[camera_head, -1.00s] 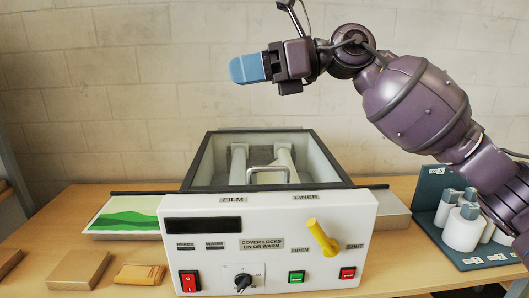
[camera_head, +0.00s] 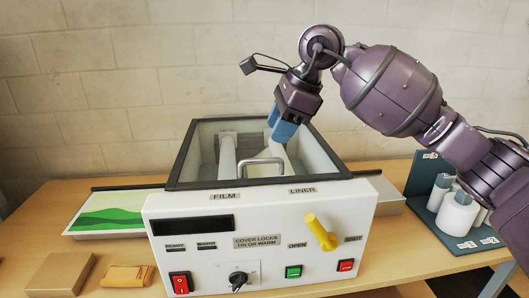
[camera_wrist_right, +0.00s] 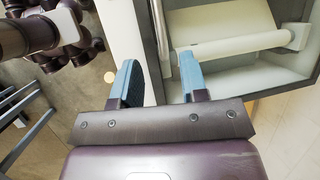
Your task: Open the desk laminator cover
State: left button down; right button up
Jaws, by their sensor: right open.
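The laminator (camera_head: 250,235) is a white box on the table. Its cover, a dark frame (camera_head: 260,182) around what looks like a clear pane, lies flat on top, with white rollers visible inside. A silver bar handle (camera_head: 262,163) stands at the cover's front. A yellow lever (camera_head: 320,232) on the front panel is tilted, its upper end to the left. My right gripper (camera_head: 283,131) is open and empty above the cover, blue fingertips pointing down, behind the handle. In the wrist view the handle (camera_wrist_right: 161,30) lies beyond the gap between the open fingers. My left gripper is not in view.
The front panel has a red switch (camera_head: 181,284), a dark knob (camera_head: 238,280), a green button (camera_head: 293,271) and a red button (camera_head: 346,265). A green picture sheet (camera_head: 110,215) lies at left. White bottles (camera_head: 457,212) stand in a dark rack at right. A wall is behind.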

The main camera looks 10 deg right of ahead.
aim_at(265, 159)
jog(key=x, duration=0.7)
jog(key=shift+a+f+p, duration=0.15)
jog(key=shift+p, duration=0.2)
jog(key=shift+c, duration=0.4)
grip_shut()
